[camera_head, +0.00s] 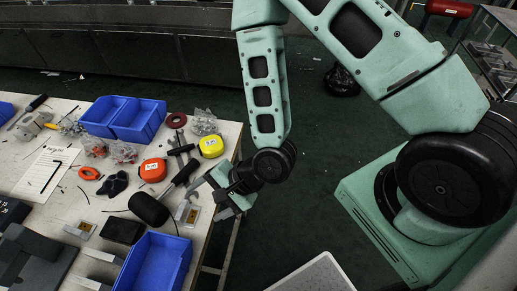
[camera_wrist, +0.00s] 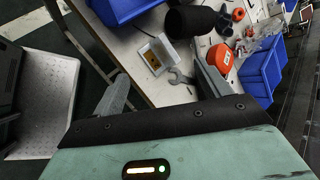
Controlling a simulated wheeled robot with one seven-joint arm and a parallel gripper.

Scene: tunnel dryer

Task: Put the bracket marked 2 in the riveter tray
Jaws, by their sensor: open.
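Several small light-grey brackets with brownish plates lie on the workbench in the head view: one near the right edge (camera_head: 187,213), others toward the front left (camera_head: 80,229) (camera_head: 103,256). Their marks are too small to read, so I cannot tell which is number 2. In the wrist view, a bracket (camera_wrist: 155,60) lies on the bench beyond my fingers. My gripper (camera_head: 226,192) is open and empty by the bench's right edge; its spread fingers show in the wrist view (camera_wrist: 163,90). No tray is readably labelled as the riveter tray.
Blue bins stand at the bench front (camera_head: 155,262) and back (camera_head: 138,118). Green floor (camera_head: 300,200) is open to the right.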

